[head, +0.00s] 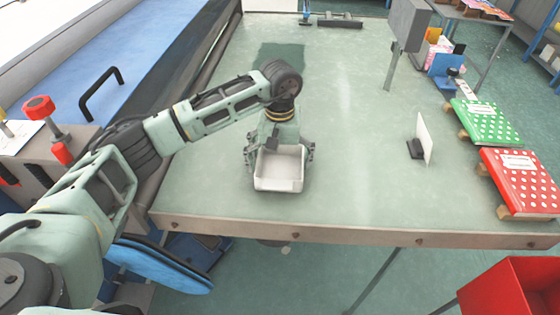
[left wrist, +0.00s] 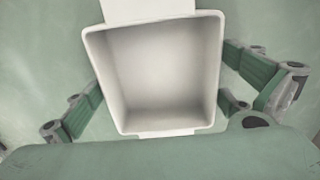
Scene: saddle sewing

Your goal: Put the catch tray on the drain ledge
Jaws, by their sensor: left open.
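The catch tray (head: 279,183) is a white, open, empty box on the green table top near its front edge. In the left wrist view the tray (left wrist: 160,75) fills the middle, with pale tabs at two opposite sides. My left gripper (head: 280,155) is over the tray, with its fingers spread on either side. The left wrist view shows my left gripper (left wrist: 170,102) open, with gaps between the fingers and the tray walls. I cannot tell for sure which part is the drain ledge. My right gripper is not in view.
The green table (head: 350,190) is mostly bare. A dark patch (head: 283,57) lies behind the arm. A small upright white plate (head: 424,138) stands at right, near green (head: 483,121) and red (head: 518,180) dotted items. A grey box on a post (head: 408,25) stands at back right.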

